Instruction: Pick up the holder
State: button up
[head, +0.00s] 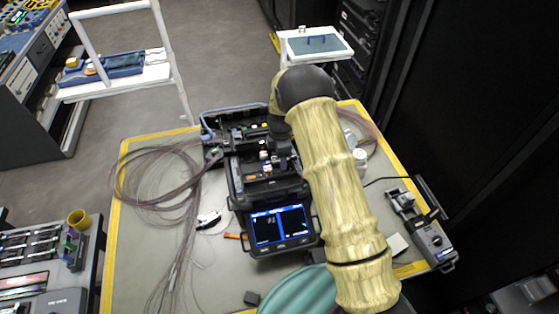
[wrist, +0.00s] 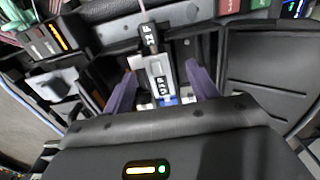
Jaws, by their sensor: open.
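The holder (wrist: 157,72) is a small silver-grey block with a black labelled upper part, in the middle of the wrist view. A thin pale fibre runs up from its top end. My gripper (wrist: 161,78) is open, with one purple finger on each side of the holder and a visible gap on both sides. The holder sits in the dark splicing machine. In the head view, the splicer (head: 282,226) stands on the table with its screen lit. My arm crosses in front of its right side, and my gripper's fingers cannot be made out there.
Loose fibre coils (head: 150,182) lie on the left of the yellow-edged table (head: 130,262). A grey device (head: 428,234) sits at the right edge, and a teal round object (head: 300,292) at the front. Dark splicer walls (wrist: 268,62) flank the fingers closely.

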jog(key=c, duration=1.1)
notch_tip(320, 180, up, 10)
jog(key=b, duration=0.3)
